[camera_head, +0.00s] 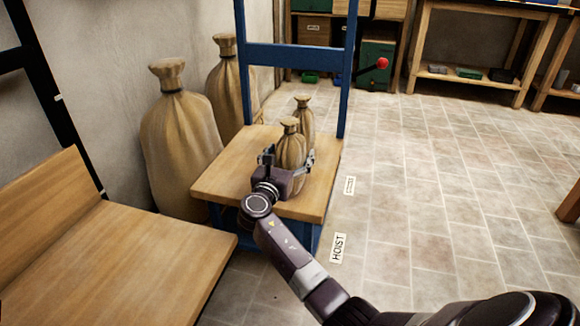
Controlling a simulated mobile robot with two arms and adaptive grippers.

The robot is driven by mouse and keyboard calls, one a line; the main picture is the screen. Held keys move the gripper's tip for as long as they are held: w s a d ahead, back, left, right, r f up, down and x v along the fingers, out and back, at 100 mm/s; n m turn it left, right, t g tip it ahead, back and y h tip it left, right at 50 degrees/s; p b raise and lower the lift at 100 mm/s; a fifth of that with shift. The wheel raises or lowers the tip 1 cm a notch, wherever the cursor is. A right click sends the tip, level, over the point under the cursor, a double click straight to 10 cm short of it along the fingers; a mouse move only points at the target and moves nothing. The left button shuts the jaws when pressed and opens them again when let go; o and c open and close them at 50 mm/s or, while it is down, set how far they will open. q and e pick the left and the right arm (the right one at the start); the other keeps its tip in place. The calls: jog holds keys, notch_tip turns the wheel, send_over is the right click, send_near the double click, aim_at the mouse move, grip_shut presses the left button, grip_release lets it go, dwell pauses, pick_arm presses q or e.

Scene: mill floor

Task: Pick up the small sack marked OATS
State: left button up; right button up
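Two small tan sacks with tied necks stand upright on the wooden top of the blue-framed hoist platform (225,178). The nearer small sack (291,148) is in front of the farther small sack (304,115) and partly hides it. I cannot read any OATS marking on either. My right gripper (289,160) is at the nearer sack, with one finger on each side of its body. I cannot tell whether the fingers press on it. My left gripper is not in view.
Two large sacks, one nearer (178,140) and one farther (222,85), stand by the wall left of the platform. A wooden bench (130,260) is at the lower left. The tiled floor to the right is clear.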

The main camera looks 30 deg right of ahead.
jog(key=c, duration=2)
jog(key=shift+r, duration=0.25)
grip_shut()
jog(key=shift+r, duration=0.15)
